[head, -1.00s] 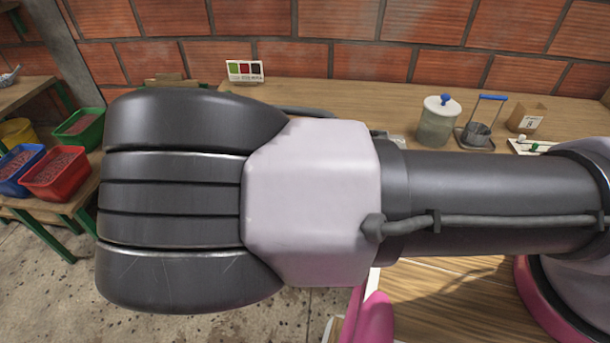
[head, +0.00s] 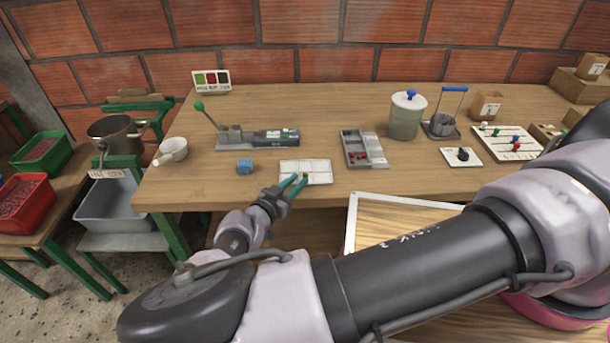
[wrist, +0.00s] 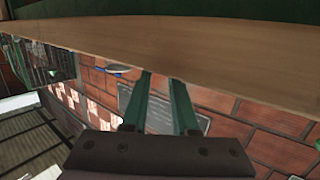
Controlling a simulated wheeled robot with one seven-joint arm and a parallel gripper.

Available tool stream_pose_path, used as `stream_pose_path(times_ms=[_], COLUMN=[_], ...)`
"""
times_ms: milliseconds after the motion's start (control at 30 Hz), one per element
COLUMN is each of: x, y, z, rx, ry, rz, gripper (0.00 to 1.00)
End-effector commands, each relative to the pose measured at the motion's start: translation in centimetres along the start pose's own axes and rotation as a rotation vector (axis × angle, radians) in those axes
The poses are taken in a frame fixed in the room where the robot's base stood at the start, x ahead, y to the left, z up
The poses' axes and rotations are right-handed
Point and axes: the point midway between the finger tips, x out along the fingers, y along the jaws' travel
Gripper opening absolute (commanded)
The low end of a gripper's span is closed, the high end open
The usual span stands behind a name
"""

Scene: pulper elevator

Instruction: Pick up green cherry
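My gripper (head: 298,180) has two green fingers and reaches over the front edge of the table by the white sectioned tray (head: 318,166). In the wrist view my gripper (wrist: 161,78) has its fingers apart with nothing between them. I cannot make out a green cherry for certain; green at the tray's near edge merges with my green fingertips. Small red cherries (head: 352,160) lie in the grey compartment tray (head: 376,150) to the right. The wrist view mostly shows a wooden edge and brick, and no cherry.
The wooden table (head: 300,110) also holds a lever device (head: 255,138), a blue cube (head: 244,167), a white cup (head: 172,150), a lidded jar (head: 406,116) and a peg board (head: 508,143). A hopper machine (head: 112,175) stands left. The tabletop behind the trays has free room.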

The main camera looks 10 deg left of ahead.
Motion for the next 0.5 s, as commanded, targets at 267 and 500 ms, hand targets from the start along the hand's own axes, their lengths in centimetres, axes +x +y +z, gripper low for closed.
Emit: stream_pose_path(times_ms=[267,500], x=[2.6,2.6], y=[0.0,0.0], z=[0.0,0.0], rx=[-0.001,0.000], ry=[0.000,0.000], rz=[0.000,0.000], gripper=[0.27,0.04])
